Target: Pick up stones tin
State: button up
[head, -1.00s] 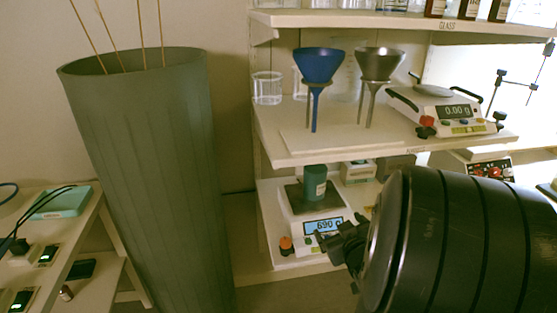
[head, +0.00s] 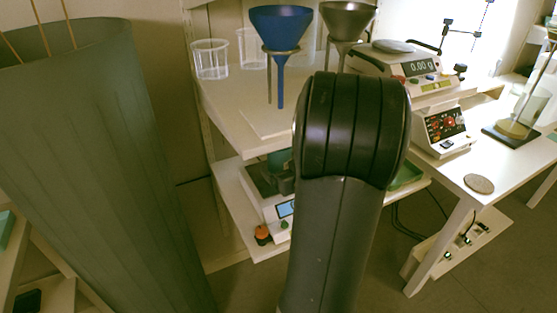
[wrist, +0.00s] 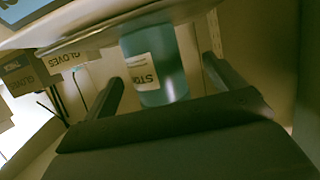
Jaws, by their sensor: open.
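The stones tin (wrist: 170,60) is a teal cylinder with a white label reading "STO" and more I cannot read. It shows in the wrist view between the two fingers of my gripper (wrist: 163,68), which are apart on either side of it. In the head view the tin (head: 277,158) stands on the scale (head: 270,211) on the lower shelf, largely hidden by my gripper and arm. My gripper is open, and I see no contact with the tin.
The upper shelf (head: 226,108) above the tin holds a blue funnel (head: 281,27), a grey funnel and glass beakers (head: 210,58). A tall grey-green bin (head: 95,150) stands to the left. A white table (head: 515,165) is to the right.

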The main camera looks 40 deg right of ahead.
aim_at(285, 167)
jog(key=x, duration=0.4)
jog(key=shift+s+d+f+b, duration=0.1)
jog(key=shift+s+d+b, duration=0.05)
jog(key=shift+d+b, duration=0.2)
jog(key=shift+w, duration=0.5)
jog(key=shift+d, duration=0.1)
jog(key=shift+c, duration=0.5)
